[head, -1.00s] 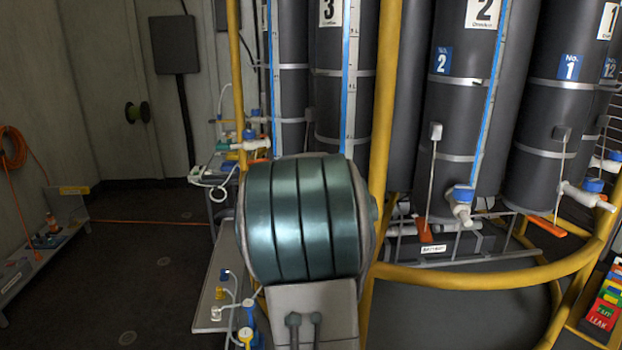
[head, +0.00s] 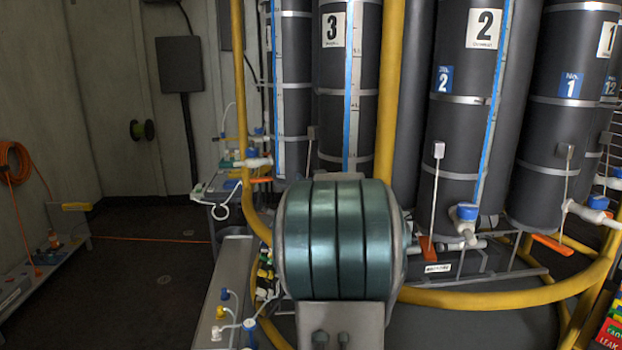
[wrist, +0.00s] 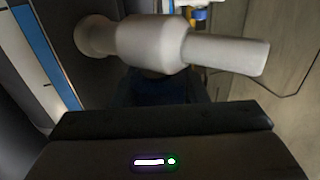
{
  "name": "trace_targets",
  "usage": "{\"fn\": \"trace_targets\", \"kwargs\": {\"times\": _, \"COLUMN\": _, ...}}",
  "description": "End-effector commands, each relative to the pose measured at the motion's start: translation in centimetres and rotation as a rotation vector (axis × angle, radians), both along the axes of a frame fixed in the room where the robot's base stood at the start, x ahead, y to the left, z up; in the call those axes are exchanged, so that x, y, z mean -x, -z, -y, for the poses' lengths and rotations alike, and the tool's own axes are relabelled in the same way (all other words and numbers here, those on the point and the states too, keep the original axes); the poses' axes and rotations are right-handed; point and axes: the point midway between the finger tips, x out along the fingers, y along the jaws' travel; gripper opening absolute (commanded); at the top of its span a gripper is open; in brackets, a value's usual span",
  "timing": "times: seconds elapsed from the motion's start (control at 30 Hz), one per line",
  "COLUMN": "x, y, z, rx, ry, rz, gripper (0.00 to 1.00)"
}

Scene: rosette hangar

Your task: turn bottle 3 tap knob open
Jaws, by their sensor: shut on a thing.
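Bottle 3 (head: 364,115) is a tall dark grey cylinder with a "3" label and a blue-and-white level strip, left of the yellow post in the head view. Its tap is hidden there behind my arm. In the wrist view, a pale tap body (wrist: 155,43) runs across the top, with its spout to the right. Below it, a dark blue knob (wrist: 160,88) shows dimly in shadow. My gripper (wrist: 160,101) is shut on this knob, its dark housing filling the lower picture. The fingertips and the knob's exact angle are hard to make out.
Bottle 2 (head: 460,110) and bottle 1 (head: 565,120) stand to the right, with blue-knobbed taps and orange levers. A yellow rail (head: 490,298) curves in front of them. A bench with small valves (head: 225,300) is at lower left. Dark floor (head: 140,270) is clear farther left.

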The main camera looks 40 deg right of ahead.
Motion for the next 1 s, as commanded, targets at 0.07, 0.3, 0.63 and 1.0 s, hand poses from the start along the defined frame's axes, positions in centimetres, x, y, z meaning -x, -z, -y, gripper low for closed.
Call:
{"fn": "trace_targets", "kwargs": {"times": 0.07, "x": 0.0, "y": 0.0, "z": 0.0, "rx": -0.001, "ry": -0.002, "rz": 0.001, "gripper": 0.17}}
{"fn": "trace_targets", "kwargs": {"times": 0.3, "x": 0.0, "y": 0.0, "z": 0.0, "rx": 0.0, "ry": -0.002, "rz": 0.001, "gripper": 0.17}}
{"fn": "trace_targets", "kwargs": {"times": 0.63, "x": 0.0, "y": 0.0, "z": 0.0, "rx": 0.0, "ry": -0.002, "rz": 0.001, "gripper": 0.61}}
{"fn": "trace_targets", "kwargs": {"times": 1.0, "x": 3.0, "y": -0.1, "z": -1.1, "rx": -0.001, "ry": 0.001, "rz": 0.003, "gripper": 0.61}}
